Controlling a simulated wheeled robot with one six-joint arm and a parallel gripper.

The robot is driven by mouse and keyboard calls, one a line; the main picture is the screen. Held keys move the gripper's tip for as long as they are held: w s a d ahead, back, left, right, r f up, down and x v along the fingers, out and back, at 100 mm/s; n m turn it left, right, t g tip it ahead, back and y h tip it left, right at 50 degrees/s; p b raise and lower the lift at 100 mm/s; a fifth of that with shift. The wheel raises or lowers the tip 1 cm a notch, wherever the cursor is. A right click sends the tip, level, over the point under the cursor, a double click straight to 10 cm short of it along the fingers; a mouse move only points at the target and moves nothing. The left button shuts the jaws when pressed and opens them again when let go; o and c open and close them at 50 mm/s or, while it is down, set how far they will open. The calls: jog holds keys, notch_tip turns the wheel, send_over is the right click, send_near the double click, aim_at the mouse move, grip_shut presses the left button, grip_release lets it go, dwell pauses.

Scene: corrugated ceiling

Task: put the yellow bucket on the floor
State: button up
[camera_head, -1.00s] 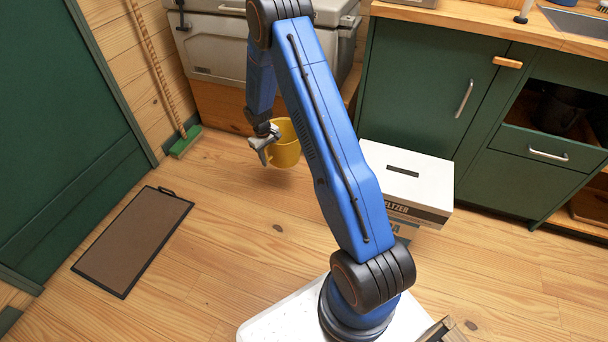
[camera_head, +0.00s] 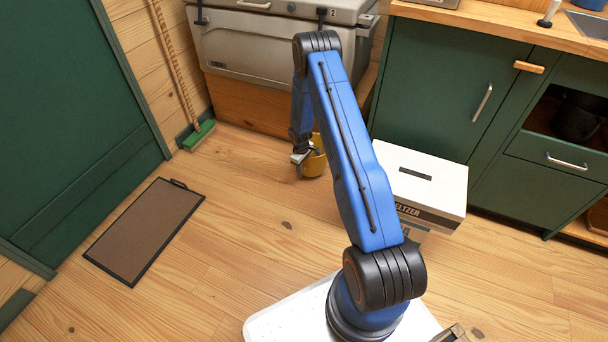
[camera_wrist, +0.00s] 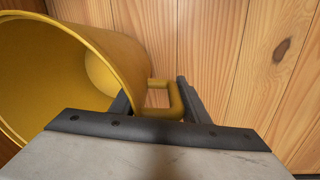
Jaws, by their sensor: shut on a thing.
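The yellow bucket (camera_head: 314,160) is in the head view just right of my gripper (camera_head: 299,158), partly hidden behind my blue arm. In the wrist view the bucket (camera_wrist: 120,62) fills the upper left, with its open mouth facing left. Its handle (camera_wrist: 176,98) lies between the two dark fingers of my gripper (camera_wrist: 155,100), which is shut on it. The bucket is close to the wooden floor (camera_head: 240,215); I cannot tell whether it touches it.
A white box (camera_head: 425,178) stands to the right of my arm. A grey cooler (camera_head: 250,45) on a wooden base is behind. A brown mat (camera_head: 145,230) and a green broom (camera_head: 198,135) are at the left. The floor between mat and bucket is clear.

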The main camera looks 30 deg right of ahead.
jog(key=shift+f, duration=2.05)
jog(key=o, duration=1.4)
